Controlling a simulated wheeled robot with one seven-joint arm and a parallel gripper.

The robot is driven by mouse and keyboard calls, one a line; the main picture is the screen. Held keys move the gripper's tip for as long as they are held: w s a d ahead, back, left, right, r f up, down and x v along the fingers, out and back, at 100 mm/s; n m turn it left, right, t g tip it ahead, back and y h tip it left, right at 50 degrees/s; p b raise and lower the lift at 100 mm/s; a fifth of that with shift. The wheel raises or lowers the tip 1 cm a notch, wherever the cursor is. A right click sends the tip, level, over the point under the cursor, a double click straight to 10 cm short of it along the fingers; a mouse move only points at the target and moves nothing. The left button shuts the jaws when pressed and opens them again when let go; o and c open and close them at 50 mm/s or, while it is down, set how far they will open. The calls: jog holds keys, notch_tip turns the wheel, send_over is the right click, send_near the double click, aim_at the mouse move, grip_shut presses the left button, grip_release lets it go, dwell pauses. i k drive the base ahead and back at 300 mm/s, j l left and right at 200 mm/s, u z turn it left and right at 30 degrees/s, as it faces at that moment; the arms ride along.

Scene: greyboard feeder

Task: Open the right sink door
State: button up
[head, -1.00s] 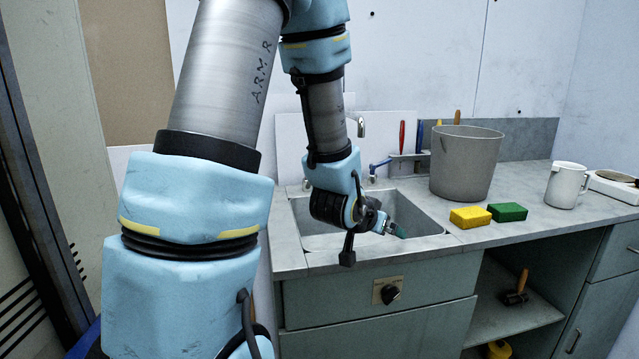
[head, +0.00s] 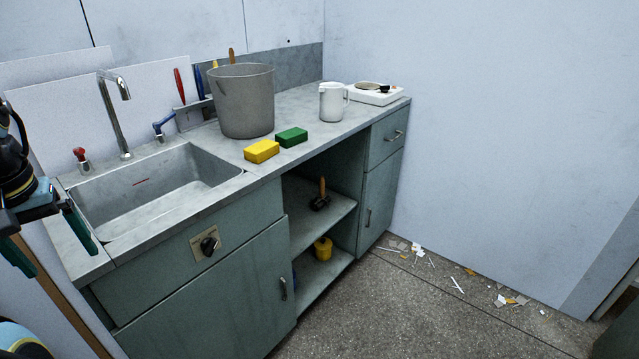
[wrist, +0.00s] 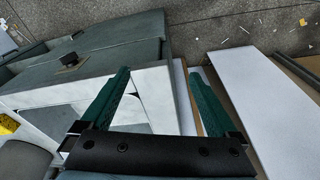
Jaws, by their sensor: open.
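The grey-green sink cabinet has a closed wide door (head: 215,305) under the sink, with a small bar handle (head: 284,288) near its right edge. A narrower closed door (head: 380,195) stands at the right end, with its own handle (head: 368,217). My gripper (head: 65,263) is at the left edge of the head view, left of the sink and far from both handles. In the wrist view its two teal fingers (wrist: 160,75) are apart with nothing between them. Both doors' handles are hidden from the wrist view.
Above the wide door is a panel with a black knob (head: 208,245). An open shelf bay holds a mallet (head: 320,197) and a yellow container (head: 323,249). A bucket (head: 246,105), sponges (head: 262,151) and jug (head: 331,103) stand on the counter. Scraps (head: 458,285) litter the otherwise clear floor.

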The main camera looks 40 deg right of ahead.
aim_at(381, 185)
jog(key=z, duration=2.05)
jog(key=u, duration=0.7)
jog(key=i+l+u, duration=0.15)
jog(key=l+u, duration=0.25)
jog(key=i+l+u, duration=0.1)
jog(key=l+u, duration=0.7)
jog(key=i+l, duration=0.1)
jog(key=l, duration=0.5)
jog(key=i+l+u, duration=0.1)
jog(key=l, duration=0.5)
jog(key=i+l, duration=0.15)
jog(key=l, duration=0.45)
jog(key=u, duration=0.05)
